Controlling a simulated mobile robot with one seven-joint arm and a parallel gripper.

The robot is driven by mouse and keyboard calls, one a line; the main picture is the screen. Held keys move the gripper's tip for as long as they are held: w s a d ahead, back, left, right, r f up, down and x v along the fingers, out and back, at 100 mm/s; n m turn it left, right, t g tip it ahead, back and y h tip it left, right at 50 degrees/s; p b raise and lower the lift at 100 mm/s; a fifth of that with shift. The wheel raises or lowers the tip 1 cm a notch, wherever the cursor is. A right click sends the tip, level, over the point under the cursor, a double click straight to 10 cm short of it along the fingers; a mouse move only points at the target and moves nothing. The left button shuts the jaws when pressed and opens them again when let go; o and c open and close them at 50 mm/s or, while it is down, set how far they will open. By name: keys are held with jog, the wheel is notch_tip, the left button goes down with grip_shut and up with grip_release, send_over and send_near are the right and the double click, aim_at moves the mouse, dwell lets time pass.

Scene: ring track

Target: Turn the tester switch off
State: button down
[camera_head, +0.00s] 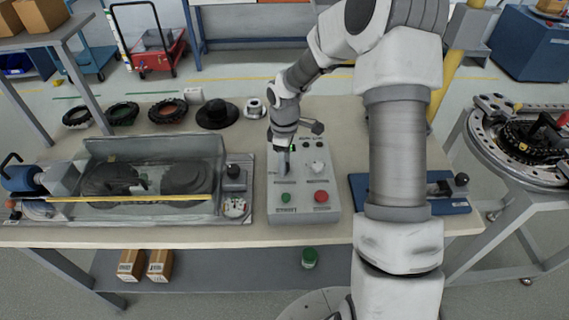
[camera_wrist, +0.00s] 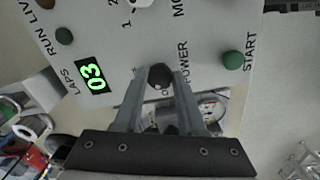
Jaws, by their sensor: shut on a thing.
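The grey sloped control box (camera_head: 303,210) stands on the table near the middle of the head view. Its panel (camera_wrist: 215,25) fills the upper part of the wrist view. The tester switch (camera_wrist: 160,75) is a dark round-tipped lever beside the POWER label. My gripper (camera_wrist: 158,84) has its two fingers on either side of the switch and is shut on it. In the head view my gripper (camera_head: 286,166) reaches down to the box's upper left and hides the switch. A lit green display (camera_wrist: 92,75) reads 03 beside LAPS.
A green button (camera_head: 286,197) and a red button (camera_head: 321,196) sit low on the panel. A clear-covered tester (camera_head: 150,215) stands left of the box. A blue fixture (camera_head: 452,200) lies right, partly behind my arm. Several rings and a black hat-shaped part (camera_head: 216,116) lie at the back.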

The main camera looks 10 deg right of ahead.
jog(key=m+b, duration=0.2)
jog(key=m, duration=0.4)
jog(key=shift+m, duration=0.3)
jog(key=m+b, duration=0.1)
jog(key=m, duration=0.5)
dwell(0.4)
jog(key=c, duration=0.5)
grip_release()
notch_tip(320, 180, up, 18)
jog(key=p, duration=0.1)
jog(key=shift+f, duration=0.25)
